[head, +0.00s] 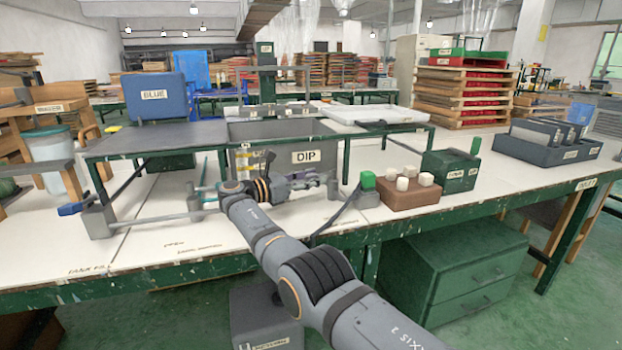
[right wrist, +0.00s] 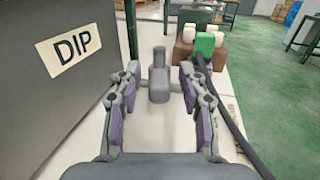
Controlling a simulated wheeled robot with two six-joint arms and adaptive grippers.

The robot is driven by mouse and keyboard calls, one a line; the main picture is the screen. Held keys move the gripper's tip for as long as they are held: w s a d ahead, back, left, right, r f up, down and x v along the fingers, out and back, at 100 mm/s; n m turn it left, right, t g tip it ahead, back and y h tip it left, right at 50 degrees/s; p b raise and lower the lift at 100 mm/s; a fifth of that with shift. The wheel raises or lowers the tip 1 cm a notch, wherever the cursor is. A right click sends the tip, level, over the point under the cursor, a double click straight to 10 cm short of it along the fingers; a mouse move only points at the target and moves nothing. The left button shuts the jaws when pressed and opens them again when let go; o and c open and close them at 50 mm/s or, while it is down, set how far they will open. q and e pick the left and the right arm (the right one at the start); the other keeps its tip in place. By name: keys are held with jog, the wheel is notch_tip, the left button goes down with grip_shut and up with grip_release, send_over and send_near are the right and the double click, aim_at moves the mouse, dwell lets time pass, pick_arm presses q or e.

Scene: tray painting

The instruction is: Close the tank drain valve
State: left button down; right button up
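In the head view my right gripper (head: 325,180) reaches in front of the grey tank marked DIP (head: 262,160), low over the bench. In the right wrist view the right gripper (right wrist: 159,75) is open, its purple-padded fingers apart. A grey upright post (right wrist: 158,77) on a grey body stands ahead between the fingers, apparently not gripped; it looks like the valve, and shows in the head view (head: 333,186). A green block (right wrist: 205,43) and a long dark bar (right wrist: 232,128) lie to its right; whether they join it is unclear. My left gripper is out of view.
A blue-handled fitting (head: 72,209) sits at the left near the TANK FILL label. A brown block with white cubes (head: 408,199) and a green box (head: 450,172) stand right of the gripper. The bench front right (head: 500,195) is clear.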

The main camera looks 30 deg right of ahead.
aim_at(311, 174)
notch_tip(311, 174, up, 10)
dwell(0.6)
jog(key=shift+c, duration=0.3)
